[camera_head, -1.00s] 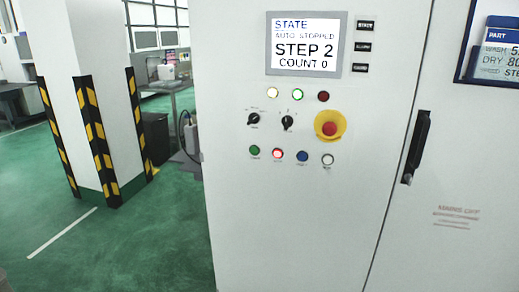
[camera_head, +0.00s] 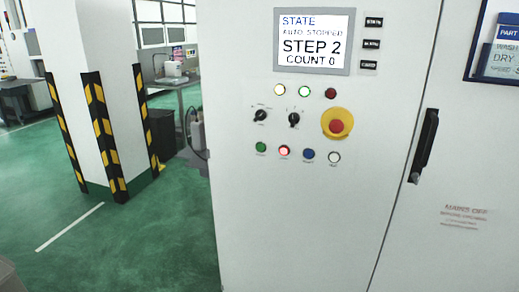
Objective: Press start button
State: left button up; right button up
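The control cabinet (camera_head: 295,225) stands in front of me with a panel of lamps, knobs and buttons. A green button (camera_head: 261,147), likely the start button, is leftmost in the bottom row; its label is too small to read. Beside it are a lit red button (camera_head: 284,150), a blue button (camera_head: 308,154) and a white button (camera_head: 334,158). The screen (camera_head: 311,40) reads "STATE AUTO STOPPED, STEP 2, COUNT 0". Neither of my grippers is in view.
A red emergency stop on a yellow base (camera_head: 337,124) sits right of two black rotary knobs. A black door handle (camera_head: 424,145) is on the right. A white pillar with yellow-black guards (camera_head: 103,130) stands at the left. Green floor (camera_head: 150,245) is open before it.

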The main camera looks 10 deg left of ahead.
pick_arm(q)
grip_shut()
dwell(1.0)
